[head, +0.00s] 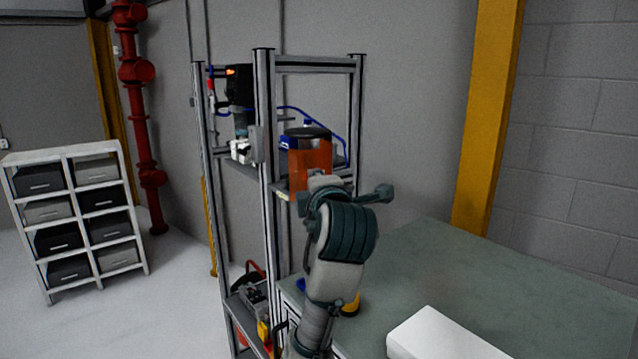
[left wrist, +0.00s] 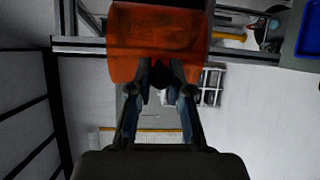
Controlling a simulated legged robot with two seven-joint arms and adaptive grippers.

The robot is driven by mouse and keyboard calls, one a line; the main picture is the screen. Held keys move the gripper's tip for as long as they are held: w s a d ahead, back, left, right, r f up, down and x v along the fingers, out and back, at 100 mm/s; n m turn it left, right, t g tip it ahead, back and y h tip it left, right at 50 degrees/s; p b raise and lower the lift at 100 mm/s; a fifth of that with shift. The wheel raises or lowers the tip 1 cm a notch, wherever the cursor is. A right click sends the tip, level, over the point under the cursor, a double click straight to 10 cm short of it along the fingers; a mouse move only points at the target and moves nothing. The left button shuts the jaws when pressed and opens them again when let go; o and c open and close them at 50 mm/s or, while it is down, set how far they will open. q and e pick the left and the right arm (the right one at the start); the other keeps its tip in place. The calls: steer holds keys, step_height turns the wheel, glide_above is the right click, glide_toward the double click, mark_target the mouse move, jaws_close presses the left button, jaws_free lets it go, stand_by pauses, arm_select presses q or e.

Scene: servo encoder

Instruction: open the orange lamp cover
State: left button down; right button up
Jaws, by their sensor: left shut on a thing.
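The orange lamp cover (head: 310,156) stands upright on the right side of the metal rack in the head view, with a dark round top above it. Its lower part is hidden behind my left arm. My left gripper is mostly hidden by its own wrist in that view. In the left wrist view, the orange cover (left wrist: 158,38) fills the top middle, and my left gripper (left wrist: 160,74) is shut on its near edge between the fingertips. I cannot tell from these views whether the cover has swung away from the lamp. My right gripper is in neither view.
The metal rack (head: 265,120) has posts close beside the cover, with a blue cable behind. A grey-green table (head: 430,270) bears a white box (head: 440,338) at the front. White shelving with drawers (head: 75,215) stands far left. The table's middle is clear.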

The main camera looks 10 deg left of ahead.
arm_select(q)
steer(key=shift+w+d+f, duration=0.1)
steer(key=shift+d+f, duration=0.05)
steer(key=shift+f, duration=0.05)
steer(key=c, duration=1.1)
jaws_free()
steer(key=shift+w, duration=0.1)
steer(key=shift+o, duration=0.2)
steer(key=shift+d+r, duration=0.1)
steer(key=shift+d, duration=0.35)
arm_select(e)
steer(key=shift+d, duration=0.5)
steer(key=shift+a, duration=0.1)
arm_select(q)
steer(key=shift+s, duration=0.3)
steer(key=v, duration=1.1)
steer(key=shift+d, duration=0.4)
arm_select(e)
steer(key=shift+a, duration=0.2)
arm_select(q)
steer(key=shift+a, duration=0.2)
